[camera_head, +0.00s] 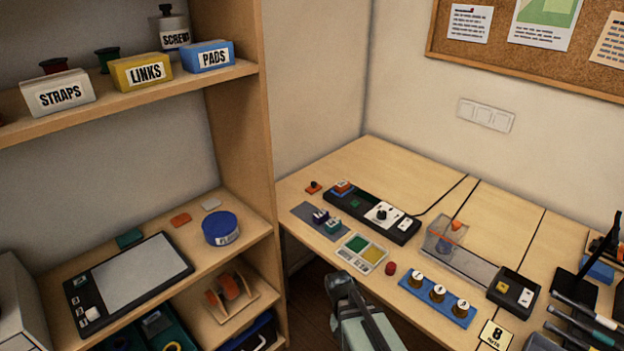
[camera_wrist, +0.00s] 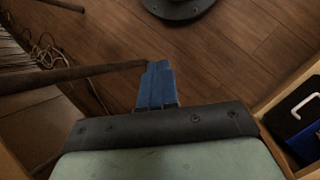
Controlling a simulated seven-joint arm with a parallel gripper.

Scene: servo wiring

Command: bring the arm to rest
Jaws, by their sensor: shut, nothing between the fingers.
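My gripper (camera_wrist: 158,68) shows in the wrist view as two blue fingers pressed together, shut and empty. It hangs over the dark wooden floor and touches nothing that I can see. In the head view, a pale green and dark part of my arm stands at the bottom centre, in front of the desk edge. The fingers cannot be made out there.
The desk (camera_head: 400,160) holds a black device (camera_head: 345,203), a blue strip with round pieces (camera_head: 413,289) and a red knob (camera_head: 390,268). A wooden shelf unit (camera_head: 243,100) stands left. In the wrist view, cables (camera_wrist: 45,52) lie at left and a dark round base (camera_wrist: 178,8) stands ahead.

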